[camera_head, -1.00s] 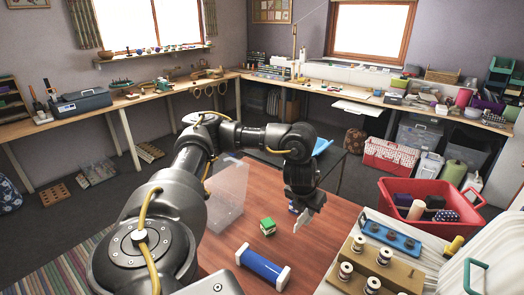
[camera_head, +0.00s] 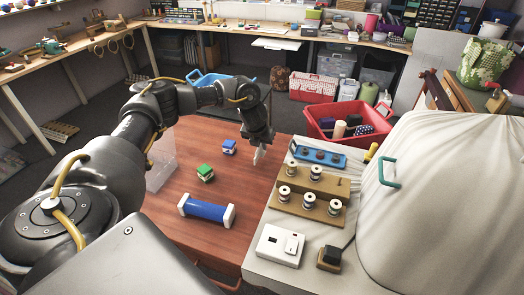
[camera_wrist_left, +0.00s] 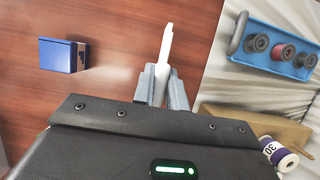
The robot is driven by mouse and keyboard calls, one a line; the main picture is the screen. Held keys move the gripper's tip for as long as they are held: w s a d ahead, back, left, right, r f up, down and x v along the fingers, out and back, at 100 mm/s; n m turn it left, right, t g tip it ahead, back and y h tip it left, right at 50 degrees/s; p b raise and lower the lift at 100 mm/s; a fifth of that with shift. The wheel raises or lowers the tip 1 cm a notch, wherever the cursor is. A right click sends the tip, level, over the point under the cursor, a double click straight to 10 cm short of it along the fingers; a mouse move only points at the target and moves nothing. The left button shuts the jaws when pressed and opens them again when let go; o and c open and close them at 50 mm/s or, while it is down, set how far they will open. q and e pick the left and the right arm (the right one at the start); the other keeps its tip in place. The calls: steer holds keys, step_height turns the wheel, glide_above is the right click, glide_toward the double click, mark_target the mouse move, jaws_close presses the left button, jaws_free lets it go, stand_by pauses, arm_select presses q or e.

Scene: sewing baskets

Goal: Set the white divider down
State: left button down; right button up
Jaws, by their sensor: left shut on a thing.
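My left gripper (camera_head: 258,146) is shut on the white divider (camera_head: 259,156), a small thin white piece. It is near the right side of the reddish wooden table (camera_head: 240,185) in the head view. In the left wrist view the divider (camera_wrist_left: 166,45) sticks out from between the grey fingers (camera_wrist_left: 160,82), over bare wood. I cannot tell whether its lower end touches the table. My right gripper is not in view.
A blue box (camera_head: 229,147), a green box (camera_head: 205,172) and a blue roll with white ends (camera_head: 206,210) lie on the table. A blue tray of bobbins (camera_wrist_left: 265,25) and a wooden spool stand (camera_head: 320,185) are to the right. A red basket (camera_head: 380,127) is beyond.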

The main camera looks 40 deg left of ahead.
arm_select(q)
steer(key=shift+w+f, duration=0.1)
steer(key=shift+w, duration=0.05)
steer(key=f, duration=0.3)
steer(key=shift+w+f+p, duration=0.2)
steer(key=shift+f+p, duration=0.05)
steer(key=shift+p, duration=0.1)
steer(key=c, duration=1.4)
jaws_free()
steer(key=shift+c, duration=0.2)
steer(key=shift+r, duration=0.1)
steer(key=shift+s+d+r, duration=0.1)
steer(key=shift+s+r, duration=0.05)
steer(key=shift+r, duration=0.2)
steer(key=v, duration=1.1)
steer(key=shift+s, duration=0.1)
